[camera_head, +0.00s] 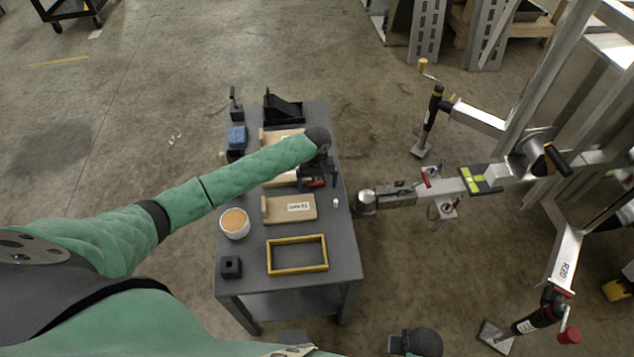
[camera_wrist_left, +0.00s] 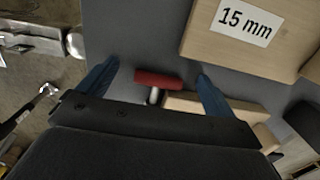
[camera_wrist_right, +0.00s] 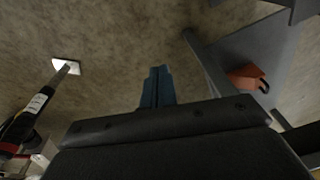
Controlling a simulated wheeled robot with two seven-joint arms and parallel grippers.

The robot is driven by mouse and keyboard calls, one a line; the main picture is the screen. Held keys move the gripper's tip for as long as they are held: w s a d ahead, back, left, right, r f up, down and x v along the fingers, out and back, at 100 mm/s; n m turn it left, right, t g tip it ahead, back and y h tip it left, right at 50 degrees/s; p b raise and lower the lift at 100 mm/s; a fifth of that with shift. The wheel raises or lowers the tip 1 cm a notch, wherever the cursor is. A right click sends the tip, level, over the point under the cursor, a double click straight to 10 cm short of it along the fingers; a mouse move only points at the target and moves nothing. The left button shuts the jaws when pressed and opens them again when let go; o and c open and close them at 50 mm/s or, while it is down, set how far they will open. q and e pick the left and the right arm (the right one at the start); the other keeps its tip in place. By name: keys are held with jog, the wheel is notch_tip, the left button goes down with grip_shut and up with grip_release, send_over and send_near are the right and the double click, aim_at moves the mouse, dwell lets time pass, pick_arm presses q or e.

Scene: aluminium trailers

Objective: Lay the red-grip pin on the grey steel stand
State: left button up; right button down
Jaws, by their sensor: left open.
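The red-grip pin (camera_head: 316,184) lies at the right edge of the grey steel stand (camera_head: 345,255), by the wooden blocks. In the left wrist view its red cross grip (camera_wrist_left: 158,80) and short silver shank show; the shank's far end is hidden by my gripper or a block. My left gripper (camera_head: 317,179) is open above it. Its blue fingers (camera_wrist_left: 155,78) stand on either side of the red grip, with gaps. My right gripper (camera_wrist_right: 157,88) shows only in its own wrist view, its blue fingers together, with nothing seen between them.
On the stand are a "15 mm" wooden block (camera_wrist_left: 208,45), another labelled block (camera_head: 290,209), a white cup (camera_head: 234,223), a yellow frame (camera_head: 297,255) and a black holder (camera_head: 231,267). The trailer coupling (camera_head: 365,202) is close to the stand's right side. Open floor lies left.

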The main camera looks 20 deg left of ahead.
pick_arm(q)
jog(key=shift+r, duration=0.45)
notch_tip(320, 180, up, 11)
jog(key=b, duration=0.2)
jog(key=shift+w+a+r, duration=0.15)
jog(key=shift+w, duration=0.15)
pick_arm(e)
notch_tip(320, 180, up, 8)
jog(key=shift+a, duration=0.15)
pick_arm(q)
jog(key=shift+s, duration=0.1)
pick_arm(e)
jog(key=shift+s, duration=0.1)
